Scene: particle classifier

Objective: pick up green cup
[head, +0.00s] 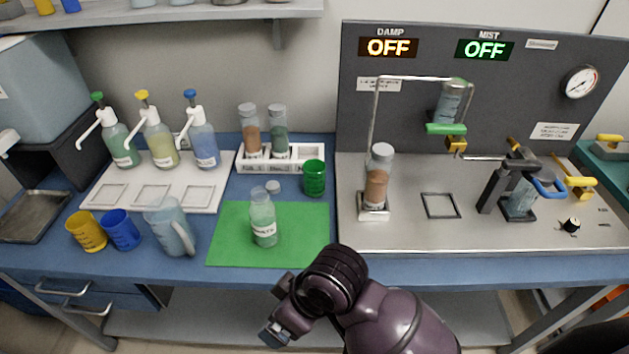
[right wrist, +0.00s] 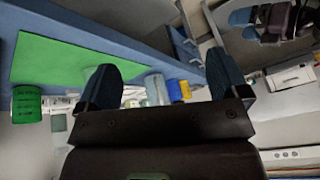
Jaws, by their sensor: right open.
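The green cup (head: 314,178) stands upright on the blue bench at the upper right corner of the green mat (head: 225,250). It also shows at the left edge of the right wrist view (right wrist: 27,104). My right gripper (head: 276,314) is in front of the bench, below the mat in the head view, well apart from the cup. In the right wrist view its two dark fingers (right wrist: 160,65) are spread, with nothing held between them. A dark shape with blue-grey parts (right wrist: 265,18) at the top right there may be my left gripper; its jaws are unclear.
A labelled bottle (head: 263,218) and a small cap stand near the cup. A white rack (head: 305,164) with two jars is behind it. The machine's metal deck (head: 405,230) lies to the right. A pitcher (head: 172,228), blue cup (head: 122,230) and yellow cup (head: 87,232) stand left.

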